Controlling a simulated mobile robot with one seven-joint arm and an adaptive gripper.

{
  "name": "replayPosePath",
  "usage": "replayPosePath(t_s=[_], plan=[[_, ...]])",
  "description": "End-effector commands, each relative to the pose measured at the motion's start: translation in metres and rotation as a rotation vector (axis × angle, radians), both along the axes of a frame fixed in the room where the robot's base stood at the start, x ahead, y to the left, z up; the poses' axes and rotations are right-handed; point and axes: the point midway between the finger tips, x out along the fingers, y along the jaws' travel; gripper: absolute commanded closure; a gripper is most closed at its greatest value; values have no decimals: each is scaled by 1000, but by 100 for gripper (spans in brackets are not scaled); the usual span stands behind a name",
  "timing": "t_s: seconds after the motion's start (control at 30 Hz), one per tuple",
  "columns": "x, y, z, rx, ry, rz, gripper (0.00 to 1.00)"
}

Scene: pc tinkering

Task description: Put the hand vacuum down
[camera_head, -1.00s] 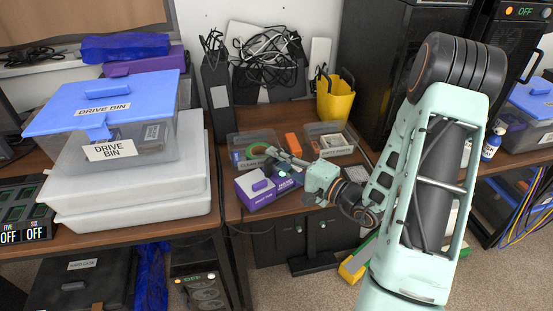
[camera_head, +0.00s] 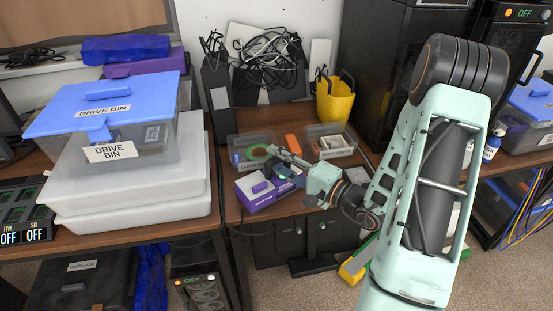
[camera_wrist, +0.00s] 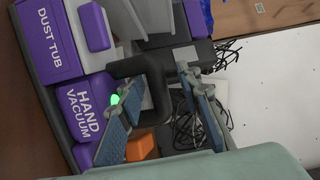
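The purple hand vacuum (camera_head: 285,195) rests on the desk in front of the small bins. In the wrist view its label "HAND VACUUM" reads on a purple part (camera_wrist: 88,122), beside a purple part marked "DUST TUB" (camera_wrist: 48,48). Its black handle (camera_wrist: 135,65) curves up between my fingers. My gripper (camera_head: 277,156) is over the vacuum, reaching in from the right. In the wrist view my gripper (camera_wrist: 158,80) has its two fingers spread, one on each side of the handle, with a clear gap on the right side. The head view partly hides the handle behind the gripper.
A yellow container (camera_head: 335,98) and tangled cables (camera_head: 268,60) are further back. Stacked drive bins (camera_head: 120,165) crowd the left.

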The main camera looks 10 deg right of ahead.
Motion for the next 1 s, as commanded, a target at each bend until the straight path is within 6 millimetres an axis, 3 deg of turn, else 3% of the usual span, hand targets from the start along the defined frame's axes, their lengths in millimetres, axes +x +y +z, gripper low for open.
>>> replayPosePath(t_s=[0.3,0.5,1.0], plan=[[-55,-45,0,0,2,-9,68],[-81,-64,0,-1,3,-7,68],[-91,-71,1,0,1,-3,68]])
